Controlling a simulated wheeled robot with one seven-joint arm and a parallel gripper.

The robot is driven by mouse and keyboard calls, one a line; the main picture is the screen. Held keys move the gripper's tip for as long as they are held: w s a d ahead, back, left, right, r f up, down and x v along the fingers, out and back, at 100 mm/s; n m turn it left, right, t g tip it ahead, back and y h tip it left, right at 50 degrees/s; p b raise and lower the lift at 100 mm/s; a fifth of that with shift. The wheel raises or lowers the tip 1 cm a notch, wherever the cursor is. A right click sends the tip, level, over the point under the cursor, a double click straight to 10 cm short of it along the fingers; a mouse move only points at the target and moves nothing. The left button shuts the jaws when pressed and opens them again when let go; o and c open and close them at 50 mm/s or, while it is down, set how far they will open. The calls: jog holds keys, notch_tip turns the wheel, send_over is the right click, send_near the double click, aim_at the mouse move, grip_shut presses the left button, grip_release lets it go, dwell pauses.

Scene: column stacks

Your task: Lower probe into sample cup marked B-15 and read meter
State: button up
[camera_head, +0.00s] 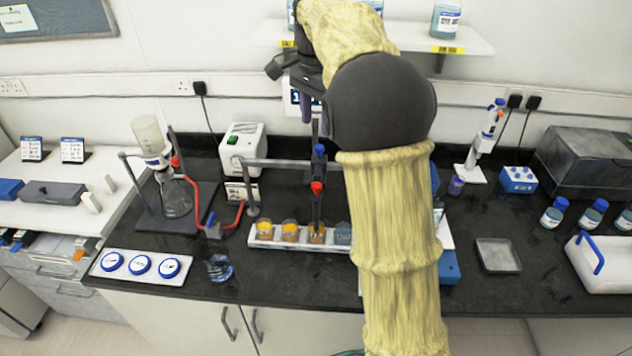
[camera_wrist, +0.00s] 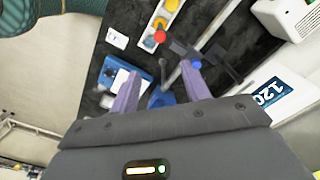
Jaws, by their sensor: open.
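A white rack (camera_head: 283,243) holds several small cups: two orange-yellow, a brownish one (camera_head: 316,236) and a blue-grey one (camera_head: 343,234). Their markings are too small to read. The meter display (camera_wrist: 268,93) is partly cut off. My gripper (camera_wrist: 162,78) is open and empty; it also shows in the head view (camera_head: 311,108).
My arm hides the bench right of the rack. A filter flask (camera_head: 177,198) on a stand with red tubing and a beaker (camera_head: 219,267) stand left. A white tray with blue-topped lids (camera_head: 113,280) lies front left. A grey dish (camera_head: 498,256) lies right, with bare bench around it.

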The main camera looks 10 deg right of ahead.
aim_at(316, 184)
jog(key=shift+d, duration=0.1)
notch_tip(316, 184, down, 17)
jog(key=shift+s+r+p, duration=0.1)
jog(key=shift+p, duration=0.35)
jog(key=shift+f, duration=0.35)
grip_shut()
